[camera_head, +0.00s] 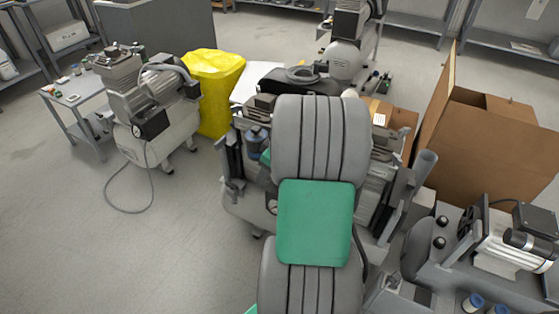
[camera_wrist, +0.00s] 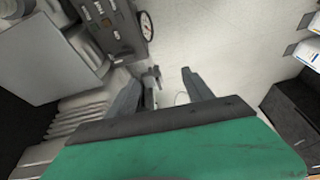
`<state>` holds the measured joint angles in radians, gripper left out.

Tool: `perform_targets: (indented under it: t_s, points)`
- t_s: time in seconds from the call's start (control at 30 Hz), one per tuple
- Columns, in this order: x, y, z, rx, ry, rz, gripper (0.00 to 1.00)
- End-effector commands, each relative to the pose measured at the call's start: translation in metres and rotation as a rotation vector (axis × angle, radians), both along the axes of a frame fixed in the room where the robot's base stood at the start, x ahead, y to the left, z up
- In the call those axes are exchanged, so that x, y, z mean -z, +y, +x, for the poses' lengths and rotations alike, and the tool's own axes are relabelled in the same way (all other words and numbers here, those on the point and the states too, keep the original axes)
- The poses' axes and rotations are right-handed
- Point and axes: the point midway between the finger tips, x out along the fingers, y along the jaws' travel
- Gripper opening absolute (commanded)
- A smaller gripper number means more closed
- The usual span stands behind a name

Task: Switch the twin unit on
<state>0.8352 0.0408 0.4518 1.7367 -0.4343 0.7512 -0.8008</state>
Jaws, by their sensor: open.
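A large compressor unit (camera_head: 238,190) stands in the middle of the head view, mostly hidden behind my arm. I cannot tell for sure that it is the twin unit. In the wrist view, a dark panel (camera_wrist: 112,25) with several small light fittings is at the upper left. A round gauge (camera_wrist: 146,26) is at its right edge. My gripper (camera_wrist: 162,82) is open, with its two fingers apart and pointing towards the area below the panel and gauge. A small grey fitting (camera_wrist: 155,74) shows between the fingers, and nothing is gripped. My gripper is hidden in the head view.
Another wheeled compressor (camera_head: 155,110) stands at the left, its cable on the floor. A yellow bin bag (camera_head: 214,85) is beside it. Another compressor (camera_head: 345,62) stands behind, and one (camera_head: 510,245) at lower right. A cardboard box (camera_head: 480,140) is at the right.

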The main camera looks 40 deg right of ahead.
Motion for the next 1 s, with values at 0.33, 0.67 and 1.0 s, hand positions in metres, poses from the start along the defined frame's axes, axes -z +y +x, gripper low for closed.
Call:
perform_targets:
  t_s: [0.33, 0.67, 1.0]
  points:
    - [0.031, -0.066, -0.01, -0.05, -0.072, -0.011, 0.6]
    - [0.076, -0.06, 0.009, -0.047, -0.072, -0.014, 0.6]
    - [0.077, -0.06, 0.01, -0.046, -0.071, -0.014, 0.54]
